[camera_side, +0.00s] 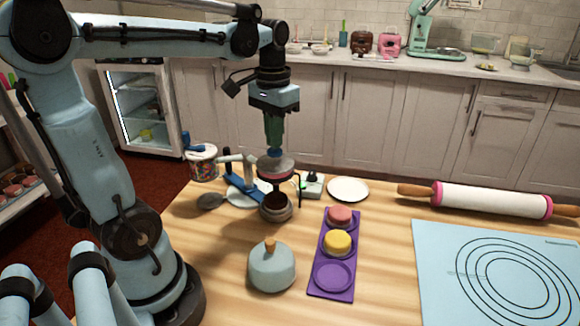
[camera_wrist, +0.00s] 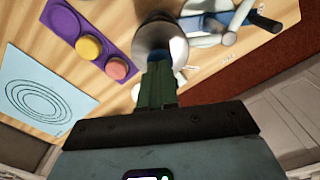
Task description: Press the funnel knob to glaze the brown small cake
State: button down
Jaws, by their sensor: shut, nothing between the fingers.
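My gripper (camera_side: 273,146) points straight down with its green fingers shut and empty. The fingertips are at the blue knob (camera_side: 275,153) on top of the funnel (camera_side: 276,167); whether they press on it I cannot tell. The brown small cake (camera_side: 275,201) appears as a dark round top in a grey round holder (camera_side: 276,214) beneath the funnel. In the wrist view, my fingers (camera_wrist: 160,68) cover part of the grey, shiny funnel (camera_wrist: 160,34), and the cake is hidden.
A purple tray (camera_side: 325,291) to the right holds a pink cake (camera_side: 340,214) and a yellow cake (camera_side: 338,240); its front recess is empty. A grey-blue dome with a wooden knob (camera_side: 271,270) stands in front. A white plate (camera_side: 348,189), rolling pin (camera_side: 490,199) and blue mat (camera_side: 440,270) lie right.

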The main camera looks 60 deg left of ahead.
jog(key=shift+f, duration=0.75)
dwell(0.6)
jog(key=shift+r, duration=0.3)
jog(key=shift+f, duration=0.5)
dwell(0.8)
jog(key=shift+r, duration=3.55)
jog(key=s+d+f+m+t, duration=0.1)
jog(key=d+f+m+t, duration=0.2)
jog(key=d+f+t, duration=0.4)
jog(key=d+f, duration=0.3)
jog(key=d, duration=0.2)
jog(key=shift+s, duration=0.15)
